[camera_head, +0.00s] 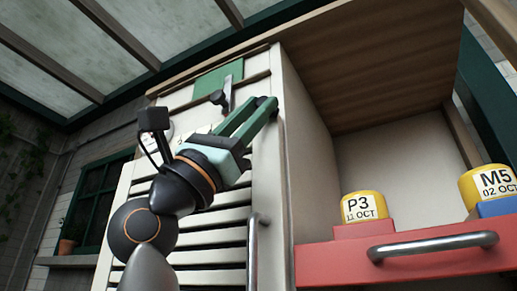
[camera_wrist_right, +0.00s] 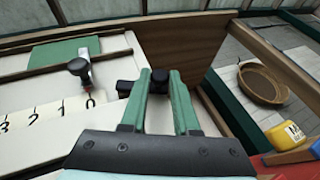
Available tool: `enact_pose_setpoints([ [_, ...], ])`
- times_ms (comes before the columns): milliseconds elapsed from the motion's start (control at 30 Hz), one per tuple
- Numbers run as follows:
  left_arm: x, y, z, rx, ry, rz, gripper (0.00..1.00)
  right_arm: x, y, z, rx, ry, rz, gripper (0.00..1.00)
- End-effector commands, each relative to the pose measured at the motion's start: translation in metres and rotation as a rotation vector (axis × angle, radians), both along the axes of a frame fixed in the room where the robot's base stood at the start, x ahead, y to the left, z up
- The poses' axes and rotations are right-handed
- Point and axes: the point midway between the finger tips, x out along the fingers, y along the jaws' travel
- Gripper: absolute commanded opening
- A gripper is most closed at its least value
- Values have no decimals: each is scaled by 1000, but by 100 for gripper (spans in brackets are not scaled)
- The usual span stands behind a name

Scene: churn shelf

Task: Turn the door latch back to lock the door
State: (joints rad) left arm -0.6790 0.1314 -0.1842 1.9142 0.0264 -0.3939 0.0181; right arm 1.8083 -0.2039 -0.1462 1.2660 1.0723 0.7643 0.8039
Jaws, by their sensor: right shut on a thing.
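The white slatted door (camera_head: 215,240) stands at the centre of the head view and looks flush with its frame. The black door latch (camera_wrist_right: 159,75) is near the door's upper right edge; part shows between my green fingertips and part beside the left finger. My right gripper (camera_head: 262,106) reaches up from the lower left and is shut on the latch. It also shows in the wrist view (camera_wrist_right: 161,80). The fingers hide much of the latch, so its exact angle is unclear. My left gripper is not in view.
A black-knobbed lever (camera_wrist_right: 78,67) sits left of my fingers above a numbered scale (camera_wrist_right: 45,115). A vertical metal handle (camera_head: 252,250) is below. To the right, an open bay has a red drawer front (camera_head: 400,258) and yellow jars (camera_head: 363,206). A round brown tray (camera_wrist_right: 262,84) lies beyond.

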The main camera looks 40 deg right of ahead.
Motion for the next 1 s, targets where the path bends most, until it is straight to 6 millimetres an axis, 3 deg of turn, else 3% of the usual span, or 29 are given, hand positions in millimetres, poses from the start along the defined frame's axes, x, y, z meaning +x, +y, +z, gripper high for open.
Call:
enact_pose_setpoints([
  [400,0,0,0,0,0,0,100,6,4,-5,61,-154,0,0],
  [1000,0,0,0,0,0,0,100,8,4,-7,77,-186,3,0],
])
